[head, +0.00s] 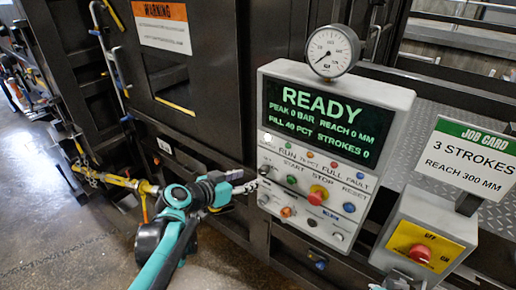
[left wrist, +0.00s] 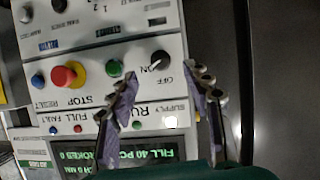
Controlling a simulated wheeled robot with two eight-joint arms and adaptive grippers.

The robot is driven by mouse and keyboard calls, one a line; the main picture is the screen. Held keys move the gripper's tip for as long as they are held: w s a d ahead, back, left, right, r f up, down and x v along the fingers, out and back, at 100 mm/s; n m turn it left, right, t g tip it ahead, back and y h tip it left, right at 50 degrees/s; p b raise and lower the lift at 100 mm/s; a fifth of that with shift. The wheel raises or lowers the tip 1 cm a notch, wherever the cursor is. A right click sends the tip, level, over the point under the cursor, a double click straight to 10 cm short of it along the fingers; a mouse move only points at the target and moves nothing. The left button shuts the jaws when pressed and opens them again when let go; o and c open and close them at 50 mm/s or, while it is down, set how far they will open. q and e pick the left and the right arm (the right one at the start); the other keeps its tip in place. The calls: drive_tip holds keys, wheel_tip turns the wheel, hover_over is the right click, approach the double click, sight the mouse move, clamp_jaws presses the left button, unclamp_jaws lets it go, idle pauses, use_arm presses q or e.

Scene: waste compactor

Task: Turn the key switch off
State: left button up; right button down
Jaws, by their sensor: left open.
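A black switch knob (left wrist: 160,61) marked ON and OFF sits on the pale control panel near the SUPPLY label in the left wrist view. Its pointer end lies beside the ON mark, as far as I can tell. In the head view the knob (head: 265,168) is small and dark on the panel's left edge. My left gripper (head: 254,187) is open in front of that edge. In the left wrist view its two fingers (left wrist: 163,82) stand apart, with the knob visible between and beyond the tips. No contact shows.
The panel also has a red stop button (head: 317,194), several coloured buttons and a lit READY screen (head: 318,120), with a gauge (head: 330,50) on top. A yellow-faced box with a red knob (head: 420,253) stands right, below a job card (head: 468,160). Dark machine walls (head: 215,75) stand behind.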

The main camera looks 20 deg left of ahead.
sight(261, 172)
use_arm(q)
drive_tip(key=x, duration=0.7)
drive_tip(key=shift+w+r, duration=0.2)
drive_tip(key=shift+w, duration=0.05)
drive_tip(key=shift+s+d, duration=0.1)
drive_tip(key=shift+b, duration=0.3)
clamp_jaws()
